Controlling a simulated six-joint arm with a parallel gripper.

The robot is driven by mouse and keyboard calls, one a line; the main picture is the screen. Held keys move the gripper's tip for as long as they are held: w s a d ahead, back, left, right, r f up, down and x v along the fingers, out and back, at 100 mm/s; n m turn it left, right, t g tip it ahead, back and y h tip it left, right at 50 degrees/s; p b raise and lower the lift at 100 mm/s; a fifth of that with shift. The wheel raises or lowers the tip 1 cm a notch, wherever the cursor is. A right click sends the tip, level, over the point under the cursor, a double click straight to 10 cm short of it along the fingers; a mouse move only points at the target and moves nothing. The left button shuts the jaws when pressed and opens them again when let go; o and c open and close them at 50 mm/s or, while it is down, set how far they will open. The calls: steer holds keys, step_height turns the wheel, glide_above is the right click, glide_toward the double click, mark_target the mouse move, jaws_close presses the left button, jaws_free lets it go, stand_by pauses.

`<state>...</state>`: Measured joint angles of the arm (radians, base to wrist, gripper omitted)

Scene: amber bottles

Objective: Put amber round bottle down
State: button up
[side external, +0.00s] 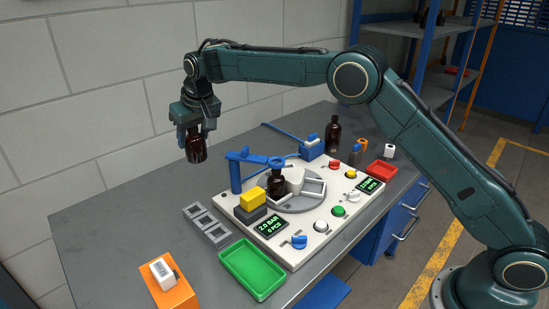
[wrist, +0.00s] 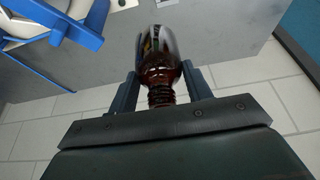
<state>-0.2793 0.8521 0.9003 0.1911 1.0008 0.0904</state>
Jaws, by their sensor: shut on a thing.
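An amber round bottle (side external: 197,147) is held in my gripper (side external: 196,128), high above the back left part of the grey table. My gripper is shut on the bottle's upper part, and the bottle hangs upright with its base down and clear of the table. In the wrist view the bottle (wrist: 158,65) sits between the two fingers of my gripper (wrist: 160,88), its ribbed neck towards the palm. Another amber bottle (side external: 277,185) stands on the round grey plate of the white panel. A third amber bottle (side external: 333,136) stands at the back of the table.
A blue post with an arm (side external: 236,172) rises from the white panel (side external: 318,237). A grey slotted rack (side external: 206,226), a green tray (side external: 252,270) and an orange block (side external: 170,292) are at the front left. A red tray (side external: 382,171) is at right. The table's back left (side external: 125,208) is bare.

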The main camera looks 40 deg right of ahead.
steer(key=s+a+r+n+y, duration=0.1)
steer(key=s+a+n, duration=0.35)
steer(key=a, duration=0.85)
step_height(320, 180, down, 16)
steer(key=m, duration=0.2)
steer(key=shift+s+a+r, duration=0.15)
steer(key=shift+s, duration=0.3)
steer(key=shift+f, duration=2.15)
steer(key=shift+f, duration=0.15)
steer(key=o, duration=1)
